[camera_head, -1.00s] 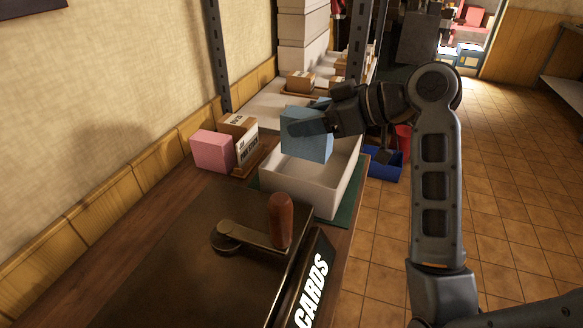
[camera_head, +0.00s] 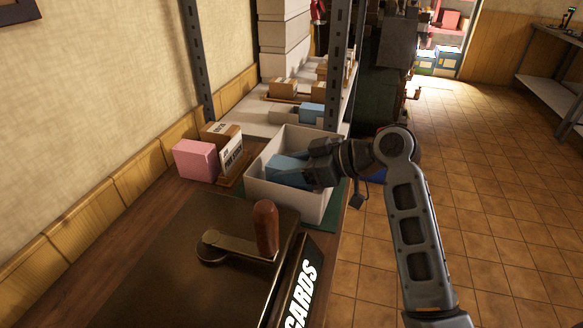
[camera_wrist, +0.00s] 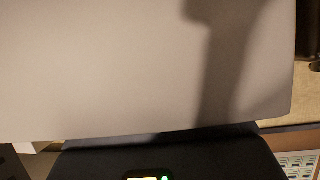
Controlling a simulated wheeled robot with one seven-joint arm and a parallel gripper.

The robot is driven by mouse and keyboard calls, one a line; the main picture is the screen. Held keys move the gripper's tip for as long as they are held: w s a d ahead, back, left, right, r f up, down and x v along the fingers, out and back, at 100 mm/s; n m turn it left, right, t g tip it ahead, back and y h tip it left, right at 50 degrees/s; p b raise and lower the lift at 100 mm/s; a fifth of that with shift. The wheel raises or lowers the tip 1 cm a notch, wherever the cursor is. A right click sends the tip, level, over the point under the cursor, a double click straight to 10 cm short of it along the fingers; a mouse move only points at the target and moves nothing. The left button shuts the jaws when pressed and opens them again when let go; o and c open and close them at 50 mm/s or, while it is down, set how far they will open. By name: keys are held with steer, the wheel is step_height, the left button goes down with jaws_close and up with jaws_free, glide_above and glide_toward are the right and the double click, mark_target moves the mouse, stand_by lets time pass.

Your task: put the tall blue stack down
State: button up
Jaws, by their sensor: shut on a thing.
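The tall blue stack (camera_head: 283,161) is held by my gripper (camera_head: 292,174) in the head view. It sits low inside the white open-topped box (camera_head: 286,204), mostly below the rim, with the box walls around it. My gripper reaches in over the box's right wall and is shut on the stack. The front wall hides the stack's lower end, so I cannot tell whether it touches the box floor. In the wrist view a pale grey surface (camera_wrist: 100,70) with a shadow fills most of the picture; I cannot tell which thing it belongs to.
A pink block (camera_head: 194,160) and a labelled brown-and-white carton (camera_head: 229,150) stand left of the box. In front is a dark press with a red-brown handle (camera_head: 265,228) and a CARDS sign (camera_head: 302,292). A shelf post (camera_head: 337,70) rises close behind the box.

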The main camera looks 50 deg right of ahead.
steer(key=o, duration=0.9)
steer(key=shift+f, duration=0.2)
steer(key=o, duration=0.4)
steer(key=shift+r, duration=0.1)
steer(key=shift+o, duration=0.2)
steer(key=shift+s+r, duration=0.1)
steer(key=shift+r, duration=0.1)
steer(key=v, duration=1.2)
